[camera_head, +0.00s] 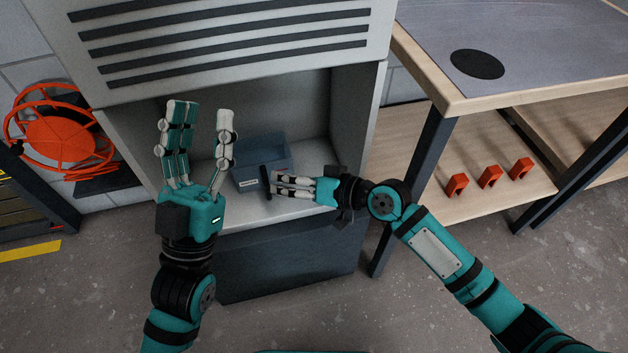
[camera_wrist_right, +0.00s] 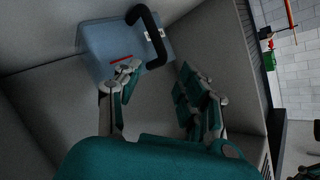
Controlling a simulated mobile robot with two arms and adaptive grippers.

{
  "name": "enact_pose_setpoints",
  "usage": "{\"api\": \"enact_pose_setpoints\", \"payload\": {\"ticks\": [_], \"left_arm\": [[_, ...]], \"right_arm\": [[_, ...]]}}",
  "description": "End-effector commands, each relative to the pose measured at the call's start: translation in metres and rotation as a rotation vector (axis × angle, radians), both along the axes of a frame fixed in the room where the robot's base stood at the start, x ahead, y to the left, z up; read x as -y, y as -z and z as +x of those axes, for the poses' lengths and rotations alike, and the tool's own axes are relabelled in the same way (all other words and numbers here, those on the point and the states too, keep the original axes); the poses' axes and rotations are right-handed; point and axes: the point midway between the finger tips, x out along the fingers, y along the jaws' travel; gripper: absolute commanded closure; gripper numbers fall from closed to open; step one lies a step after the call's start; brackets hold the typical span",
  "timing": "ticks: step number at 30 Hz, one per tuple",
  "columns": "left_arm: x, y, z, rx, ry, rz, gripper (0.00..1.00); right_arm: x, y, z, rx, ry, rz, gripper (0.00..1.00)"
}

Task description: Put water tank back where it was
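The water tank (camera_head: 262,157) is a blue-grey box standing in the open bay of a large grey machine. Its black handle (camera_head: 267,182) faces out. The tank (camera_wrist_right: 105,45) and the curved handle (camera_wrist_right: 150,28) also show in the right wrist view. My right gripper (camera_head: 276,185) reaches into the bay from the right, fingertips close to the handle. In the wrist view its fingers (camera_wrist_right: 158,78) are spread, with a gap between them. I cannot tell whether they touch the tank. My left gripper (camera_head: 203,108) is open and empty, fingers up, in front of the bay's left side.
The grey machine (camera_head: 235,75) has a slatted upper front overhanging the bay and a dark lower panel (camera_head: 290,255). A wooden workbench (camera_head: 560,50) stands at right, with orange pieces (camera_head: 490,177) on its lower shelf. An orange reel (camera_head: 60,135) hangs at left. The floor in front is clear.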

Motion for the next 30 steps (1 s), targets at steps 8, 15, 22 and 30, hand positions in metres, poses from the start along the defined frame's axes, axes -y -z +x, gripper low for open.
{"api": "enact_pose_setpoints", "payload": {"ticks": [8, 15, 22, 30], "left_arm": [[0.003, 0.031, 0.030, -0.247, -0.015, 0.074, 0.60], [0.003, 0.042, 0.037, -0.314, -0.018, 0.093, 0.60], [0.003, 0.043, 0.037, -0.316, -0.018, 0.094, 0.60], [0.003, 0.043, 0.037, -0.316, -0.018, 0.094, 0.60]], "right_arm": [[0.049, -0.018, -0.023, -0.002, 0.000, -0.003, 0.60], [0.064, -0.024, -0.030, -0.002, -0.001, -0.001, 0.60], [0.057, -0.052, -0.030, 0.168, 0.107, 0.055, 0.60], [0.132, -0.176, -0.048, 0.785, 0.620, 0.097, 0.60]]}}
